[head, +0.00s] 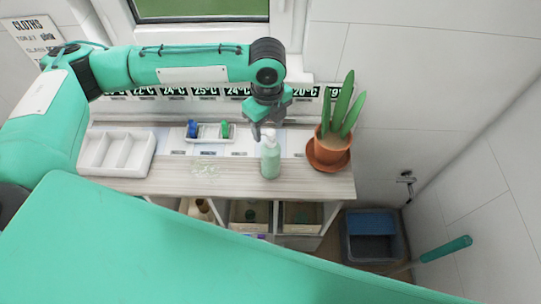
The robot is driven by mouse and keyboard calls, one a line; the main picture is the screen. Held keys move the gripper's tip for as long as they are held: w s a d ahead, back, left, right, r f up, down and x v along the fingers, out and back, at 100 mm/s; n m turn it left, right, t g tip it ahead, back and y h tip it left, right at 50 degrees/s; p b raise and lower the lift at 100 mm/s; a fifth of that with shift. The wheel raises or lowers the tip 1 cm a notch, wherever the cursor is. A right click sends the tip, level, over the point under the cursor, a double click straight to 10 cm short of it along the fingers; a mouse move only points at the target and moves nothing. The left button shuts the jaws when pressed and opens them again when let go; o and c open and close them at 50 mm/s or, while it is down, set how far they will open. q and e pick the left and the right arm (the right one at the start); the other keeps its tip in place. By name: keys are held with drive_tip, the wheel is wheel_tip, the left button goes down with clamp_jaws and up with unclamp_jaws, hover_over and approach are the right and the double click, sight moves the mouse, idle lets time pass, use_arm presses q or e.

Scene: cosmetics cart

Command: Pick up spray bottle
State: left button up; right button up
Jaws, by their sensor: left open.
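A pale green spray bottle (270,160) with a white pump top stands upright on the wooden cart top. My left gripper (264,132) is open and points down right at the bottle's top. Its fingers overlap the pump top in the picture; I cannot tell whether they touch it. My right gripper does not show.
A potted plant (329,142) in a terracotta pot stands right of the bottle. A small tray (211,138) with blue and green items and a white divided tray (101,153) lie to the left. A window and wall stand behind the cart (230,180).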

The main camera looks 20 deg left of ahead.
sight(271, 132)
use_arm(q)
drive_tip(key=f+p, duration=0.2)
drive_tip(key=f, duration=0.1)
drive_tip(key=f+p, duration=0.1)
drive_tip(key=f, duration=0.1)
drive_tip(key=shift+w+d+f, duration=0.1)
drive_tip(key=shift+w+d, duration=0.05)
drive_tip(key=shift+d, duration=0.1)
drive_tip(key=shift+f, duration=0.35)
drive_tip(key=shift+c, duration=0.4)
clamp_jaws()
